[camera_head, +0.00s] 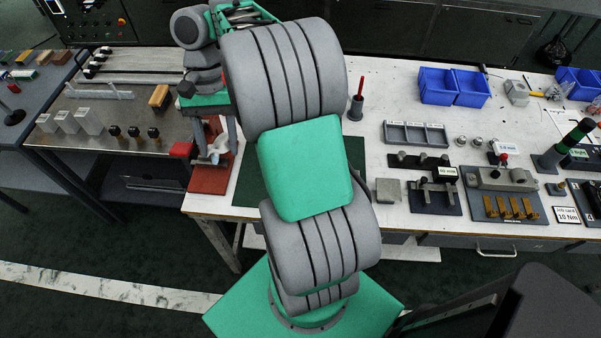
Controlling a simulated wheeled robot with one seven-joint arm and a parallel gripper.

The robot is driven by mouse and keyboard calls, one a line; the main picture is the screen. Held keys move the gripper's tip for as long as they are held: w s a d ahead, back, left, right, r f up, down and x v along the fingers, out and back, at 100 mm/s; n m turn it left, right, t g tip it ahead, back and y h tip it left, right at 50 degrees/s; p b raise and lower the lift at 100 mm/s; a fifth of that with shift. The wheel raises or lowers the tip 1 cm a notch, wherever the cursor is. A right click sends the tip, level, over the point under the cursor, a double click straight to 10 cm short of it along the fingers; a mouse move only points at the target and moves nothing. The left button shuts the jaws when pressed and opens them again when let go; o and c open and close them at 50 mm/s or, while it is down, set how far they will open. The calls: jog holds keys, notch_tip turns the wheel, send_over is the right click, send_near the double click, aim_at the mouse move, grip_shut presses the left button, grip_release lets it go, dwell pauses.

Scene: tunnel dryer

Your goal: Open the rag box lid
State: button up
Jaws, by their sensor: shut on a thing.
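My gripper (214,154) points down at the left end of the white bench, below the green wrist of my arm. It is over a flat red piece (209,182) and beside a small red block (182,149). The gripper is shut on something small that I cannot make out. The red pieces may belong to the rag box, but I cannot tell its lid from its body or whether the lid is raised. My arm stands in front of much of this area.
On the white bench (380,85) stand blue bins (438,86), a grey compartment tray (416,134), a red-tipped post (357,100) and metal fixtures (435,190). A steel table (120,110) with white blocks and dark knobs adjoins at left. Dark floor (110,240) is free at lower left.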

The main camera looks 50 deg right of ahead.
jog(key=s+d+f+m+t+b, duration=0.1)
jog(key=s+d+f+m, duration=0.1)
jog(key=m, duration=0.2)
jog(key=s+d+f+m+t+b, duration=0.1)
jog(key=s+d+f+m+b, duration=0.1)
jog(key=d+m, duration=0.1)
jog(key=s+d+f+m+t+y+b, duration=0.1)
jog(key=s+d+f+m+t, duration=0.1)
jog(key=d+m, duration=0.1)
jog(key=shift+s+d+f+m, duration=0.15)
jog(key=shift+s+f+m, duration=0.15)
jog(key=shift+m, duration=0.5)
jog(key=s+d+f+m+t+h+b, duration=0.1)
jog(key=s+d+f+m+t+b, duration=0.2)
jog(key=s+d+m, duration=0.4)
jog(key=shift+m+g, duration=0.3)
jog(key=shift+m, duration=0.3)
jog(key=w+d+f, duration=0.2)
jog(key=w+f, duration=0.1)
jog(key=w, duration=0.1)
jog(key=w+d+f, duration=0.2)
jog(key=w+f, duration=0.2)
jog(key=w+d+f+b, duration=0.1)
jog(key=w+d+f, duration=0.1)
jog(key=w+f, duration=0.1)
jog(key=shift+w+d+f, duration=0.15)
jog(key=shift+w+f, duration=0.15)
jog(key=shift+w, duration=0.2)
jog(key=shift+w+d+f, duration=0.1)
jog(key=shift+f, duration=1.55)
